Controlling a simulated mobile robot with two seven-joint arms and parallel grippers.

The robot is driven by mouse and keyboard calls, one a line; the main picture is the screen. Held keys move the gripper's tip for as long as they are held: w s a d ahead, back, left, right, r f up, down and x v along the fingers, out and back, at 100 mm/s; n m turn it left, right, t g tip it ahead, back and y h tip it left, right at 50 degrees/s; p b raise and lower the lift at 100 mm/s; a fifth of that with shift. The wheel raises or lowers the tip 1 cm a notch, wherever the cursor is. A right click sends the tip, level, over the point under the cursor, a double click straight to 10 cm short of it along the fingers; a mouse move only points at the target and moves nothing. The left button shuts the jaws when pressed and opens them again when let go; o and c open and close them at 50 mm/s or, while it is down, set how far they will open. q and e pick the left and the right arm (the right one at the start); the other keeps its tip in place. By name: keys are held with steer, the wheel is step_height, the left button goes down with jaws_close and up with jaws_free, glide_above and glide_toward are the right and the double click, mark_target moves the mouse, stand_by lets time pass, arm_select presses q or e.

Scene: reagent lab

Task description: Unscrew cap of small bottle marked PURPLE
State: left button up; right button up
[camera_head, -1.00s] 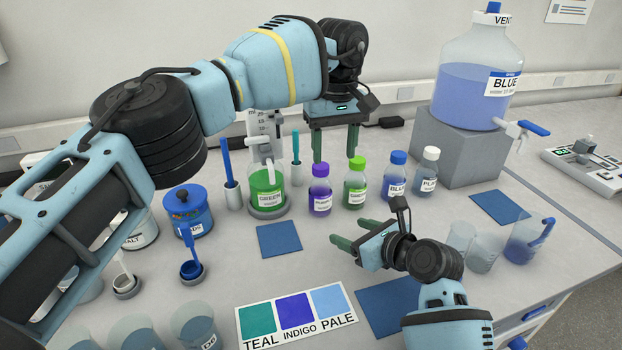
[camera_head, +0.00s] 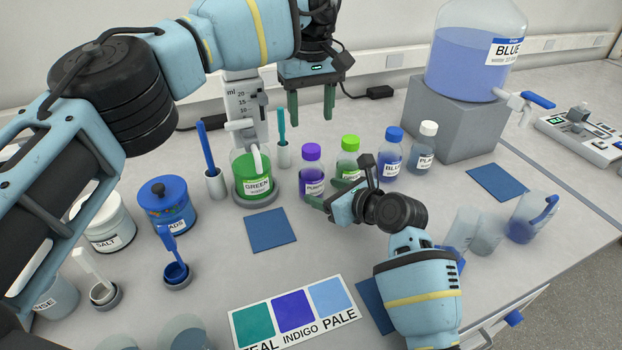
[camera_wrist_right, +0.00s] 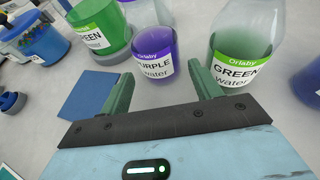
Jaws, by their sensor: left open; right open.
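The small bottle marked PURPLE (camera_head: 312,178) stands upright on the table with its purple cap (camera_head: 311,152) on. It also shows in the right wrist view (camera_wrist_right: 157,45), ahead of and between my fingers, with its cap out of frame. My right gripper (camera_head: 322,194) is open and low in front of the bottle; in the right wrist view its fingers (camera_wrist_right: 163,90) are on either side, apart from the bottle. My left gripper (camera_head: 311,105) is open, fingers pointing down, above and behind the bottle. Nothing is in either gripper.
A small green-capped GREEN bottle (camera_head: 348,158) stands close to the right of the purple one. Small blue-capped (camera_head: 391,158) and white-capped (camera_head: 424,148) bottles stand farther right. A green beaker (camera_head: 252,178) is to the left. A blue mat (camera_head: 271,230) lies clear in front.

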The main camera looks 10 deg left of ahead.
mark_target(320, 190)
steer(key=shift+x, duration=2.7)
steer(key=c, duration=1.3)
jaws_close()
arm_select(q)
steer(key=m, duration=0.4)
steer(key=shift+m, duration=0.3)
steer(key=m, duration=0.4)
steer(key=shift+f, duration=0.1)
